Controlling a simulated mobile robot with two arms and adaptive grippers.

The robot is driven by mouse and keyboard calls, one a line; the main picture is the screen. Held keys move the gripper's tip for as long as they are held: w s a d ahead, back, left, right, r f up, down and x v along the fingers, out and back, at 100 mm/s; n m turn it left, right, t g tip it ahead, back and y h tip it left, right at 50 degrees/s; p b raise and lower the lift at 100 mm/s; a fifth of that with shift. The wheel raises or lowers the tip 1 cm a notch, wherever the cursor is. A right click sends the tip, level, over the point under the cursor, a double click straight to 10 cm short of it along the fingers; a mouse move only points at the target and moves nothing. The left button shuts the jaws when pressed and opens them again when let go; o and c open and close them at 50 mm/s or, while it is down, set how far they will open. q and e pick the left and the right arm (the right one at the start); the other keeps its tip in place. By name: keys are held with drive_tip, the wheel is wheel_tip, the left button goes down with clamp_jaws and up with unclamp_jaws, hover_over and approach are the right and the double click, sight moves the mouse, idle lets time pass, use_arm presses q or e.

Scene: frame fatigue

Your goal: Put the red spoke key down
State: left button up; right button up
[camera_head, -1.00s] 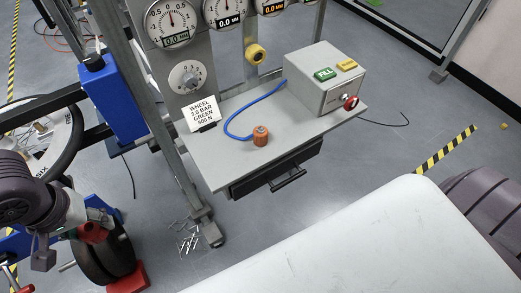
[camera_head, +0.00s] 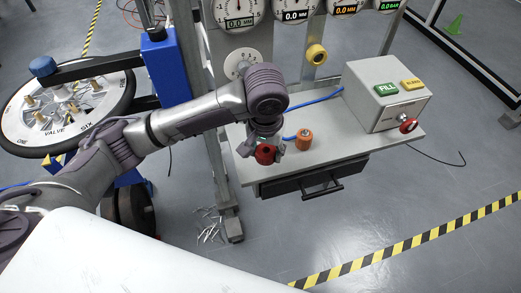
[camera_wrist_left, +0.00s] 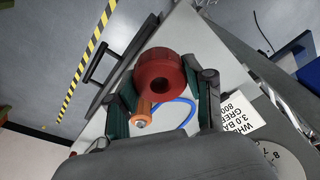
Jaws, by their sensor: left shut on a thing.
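The red spoke key (camera_head: 265,153) is a round red piece with a hole in its middle. In the left wrist view the red spoke key (camera_wrist_left: 160,78) sits between the two green-lined fingers. My left gripper (camera_head: 262,146) is shut on it above the left front part of the grey shelf (camera_head: 350,150). In the left wrist view my left gripper (camera_wrist_left: 163,95) shows both fingers against the key's sides. I cannot tell the exact gap between key and shelf. My right gripper is not in view.
A grey box (camera_head: 385,95) with a red knob stands at the shelf's right end. The shelf front between them is clear. Dial gauges (camera_head: 240,10) are behind.

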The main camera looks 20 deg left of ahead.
use_arm(q)
drive_tip(key=w+a+f, duration=0.2)
drive_tip(key=w, duration=0.1)
drive_tip(key=w+a+f, duration=0.1)
drive_tip(key=w, duration=0.1)
drive_tip(key=shift+w+f, duration=0.15)
drive_tip(key=shift+f, duration=0.1)
drive_tip(key=shift+w+a+f, duration=0.1)
drive_tip(key=shift+w+f, duration=0.05)
wheel_tip(320, 180, down, 3)
drive_tip(key=shift+f+p, duration=0.15)
drive_tip(key=shift+p, duration=0.35)
drive_tip(key=shift+f, duration=0.4)
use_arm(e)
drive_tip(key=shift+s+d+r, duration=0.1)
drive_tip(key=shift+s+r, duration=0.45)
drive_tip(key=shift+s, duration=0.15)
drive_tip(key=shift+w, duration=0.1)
use_arm(q)
drive_tip(key=o, duration=1.3)
drive_tip(key=shift+f, duration=0.1)
drive_tip(key=shift+c, duration=0.2)
